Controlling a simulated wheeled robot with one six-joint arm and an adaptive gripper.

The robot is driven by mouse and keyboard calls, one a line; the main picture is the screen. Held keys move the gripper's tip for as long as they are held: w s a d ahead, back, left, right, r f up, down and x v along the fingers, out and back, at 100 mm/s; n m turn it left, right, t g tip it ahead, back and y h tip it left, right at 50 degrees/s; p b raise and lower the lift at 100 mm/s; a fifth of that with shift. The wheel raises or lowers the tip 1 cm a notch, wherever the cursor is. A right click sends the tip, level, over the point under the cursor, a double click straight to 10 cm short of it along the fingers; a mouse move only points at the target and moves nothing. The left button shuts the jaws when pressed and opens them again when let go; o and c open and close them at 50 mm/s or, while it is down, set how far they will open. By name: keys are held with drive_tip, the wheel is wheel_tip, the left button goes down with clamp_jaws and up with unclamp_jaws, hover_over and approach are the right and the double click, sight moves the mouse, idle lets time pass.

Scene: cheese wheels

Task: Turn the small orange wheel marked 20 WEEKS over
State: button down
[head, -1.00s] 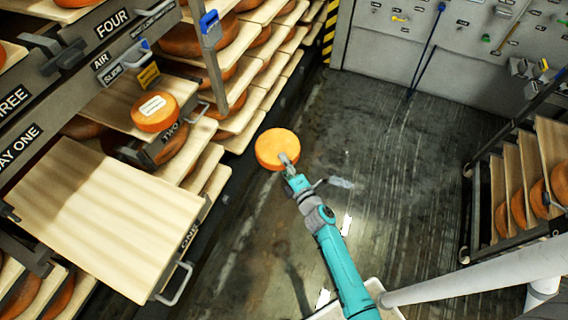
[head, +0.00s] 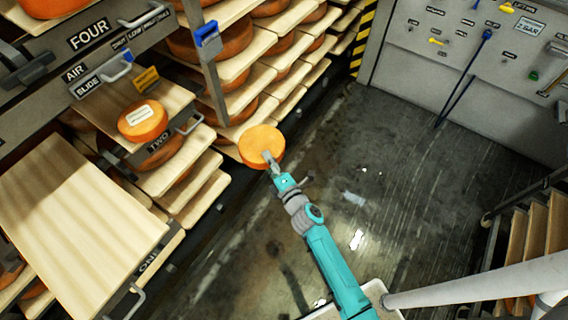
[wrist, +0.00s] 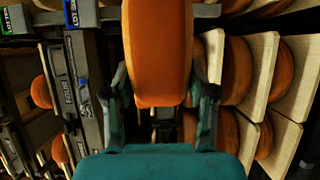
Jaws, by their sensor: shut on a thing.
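My gripper (head: 270,163) is shut on a plain orange wheel (head: 260,142), held out over the floor beside the shelf rack. The wheel's broad face showing in the head view bears no label. In the wrist view the held wheel (wrist: 157,50) is seen edge-on between the two fingers (wrist: 160,112). A second small orange wheel (head: 142,122) lies flat on the wooden board marked TWO, with a white label on its upper face. The label's writing is too small to read.
An empty wooden board (head: 75,225) marked ONE sticks out at lower left. The rack (head: 205,75) behind holds several boards with larger wheels. The grey floor (head: 390,170) is clear to the right. Another rack (head: 530,225) stands at right, a tool wall (head: 480,70) at back.

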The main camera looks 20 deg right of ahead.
drive_tip(key=s+a+r+n+g+y, duration=0.1)
drive_tip(key=s+a+r+n+y, duration=0.15)
drive_tip(key=a, duration=0.85)
drive_tip(key=s+a+r+n+g+y, duration=0.1)
drive_tip(key=s+a+r+y, duration=0.25)
drive_tip(key=a, duration=0.75)
drive_tip(key=s+a+r+n+y, duration=0.2)
drive_tip(key=s+a+r, duration=0.2)
drive_tip(key=a, duration=0.6)
drive_tip(key=s+a+r+n+g+y, duration=0.1)
drive_tip(key=s+a+r+g+y, duration=0.15)
drive_tip(key=s+a, duration=0.5)
drive_tip(key=shift+h, duration=0.35)
drive_tip(key=shift+w+a+f, duration=0.1)
drive_tip(key=shift+a+f, duration=0.1)
drive_tip(key=shift+f, duration=0.8)
drive_tip(key=shift+a+f, duration=0.2)
drive_tip(key=shift+f, duration=0.8)
drive_tip(key=shift+f, duration=0.3)
drive_tip(key=shift+c, duration=1.3)
unclamp_jaws()
drive_tip(key=v, duration=1.2)
drive_tip(key=shift+f, duration=0.15)
drive_tip(key=shift+t, duration=0.25)
